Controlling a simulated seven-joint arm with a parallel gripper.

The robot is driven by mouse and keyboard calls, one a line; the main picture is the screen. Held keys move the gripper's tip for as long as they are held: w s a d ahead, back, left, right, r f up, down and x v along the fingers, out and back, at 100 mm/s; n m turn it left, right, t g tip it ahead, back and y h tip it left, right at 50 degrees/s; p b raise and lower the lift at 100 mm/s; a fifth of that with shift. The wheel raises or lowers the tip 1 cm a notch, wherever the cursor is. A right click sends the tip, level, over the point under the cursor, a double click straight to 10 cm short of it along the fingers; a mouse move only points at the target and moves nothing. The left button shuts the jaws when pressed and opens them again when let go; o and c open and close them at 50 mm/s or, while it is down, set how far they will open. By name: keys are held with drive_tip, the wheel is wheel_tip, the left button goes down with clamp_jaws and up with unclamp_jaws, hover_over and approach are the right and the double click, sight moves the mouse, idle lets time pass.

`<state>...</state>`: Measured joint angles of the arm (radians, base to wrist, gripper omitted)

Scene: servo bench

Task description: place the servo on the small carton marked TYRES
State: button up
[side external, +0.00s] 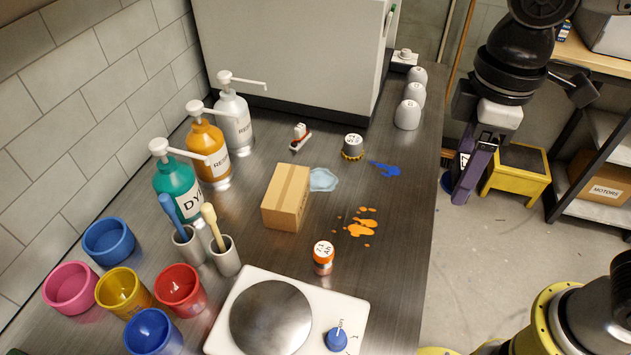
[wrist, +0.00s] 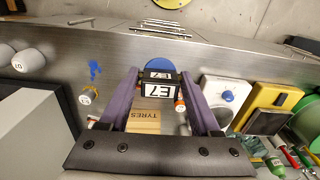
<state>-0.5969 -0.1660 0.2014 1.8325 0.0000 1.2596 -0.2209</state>
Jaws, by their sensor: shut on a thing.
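The servo (wrist: 157,90), a black block with white labels reading E7, sits between my purple fingers in the wrist view. My gripper (side external: 463,181) is shut on it, at the right in the side view, beyond the bench's right edge; part of the servo's label (side external: 463,160) shows there. A blue disc (wrist: 160,65) shows behind the servo; I cannot tell whether it belongs to it. The small brown carton (side external: 287,197) stands on the bench, well left of my gripper, its top bare. Its TYRES lettering shows in the wrist view (wrist: 145,116), partly covered by the gripper.
Orange (side external: 361,228) and blue (side external: 385,169) spills mark the bench. A yellow stool (side external: 518,172) is on the floor.

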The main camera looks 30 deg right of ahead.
drive_tip(key=w+a+r, duration=0.3)
drive_tip(key=w+a, duration=0.2)
drive_tip(key=w, duration=0.1)
hover_over(286, 186)
drive_tip(key=f, duration=0.9)
drive_tip(key=shift+s+d+f, duration=0.3)
drive_tip(key=shift+s+f, duration=0.1)
drive_tip(key=shift+w+a+f, duration=0.3)
drive_tip(key=shift+w+f, duration=0.1)
drive_tip(key=shift+f, duration=1.7)
drive_tip(key=shift+f, duration=0.1)
drive_tip(key=o, duration=1.4)
